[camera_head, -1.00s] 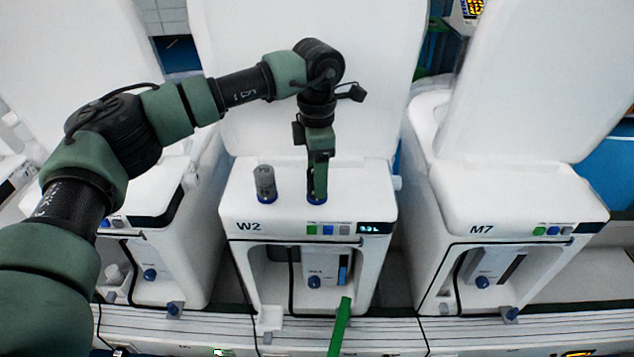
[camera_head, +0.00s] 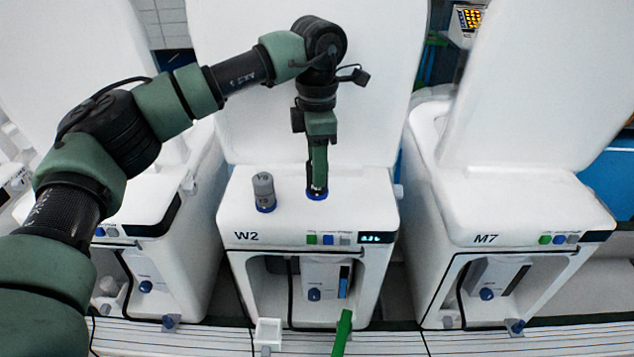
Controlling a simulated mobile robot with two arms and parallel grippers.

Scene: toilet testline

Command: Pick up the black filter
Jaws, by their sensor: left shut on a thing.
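My left gripper (camera_head: 317,183) points down over the top of the white machine marked W2 (camera_head: 287,213). It is shut on the black filter (camera_head: 317,193), mostly hidden by the fingers; a dark part and a blue ring at its lower end show. The ring appears higher in the picture than the base of the grey cylinder (camera_head: 264,187) to its left. That cylinder stands upright on the machine top and also has a blue ring at its base. I cannot tell the exact gap under the held filter.
The raised white lid (camera_head: 390,100) stands close behind the gripper. Machine M7 (camera_head: 520,210) stands at right, and another white machine (camera_head: 165,255) at left. A bright green bar (camera_head: 342,335) rises in front of W2. The right part of W2's top is clear.

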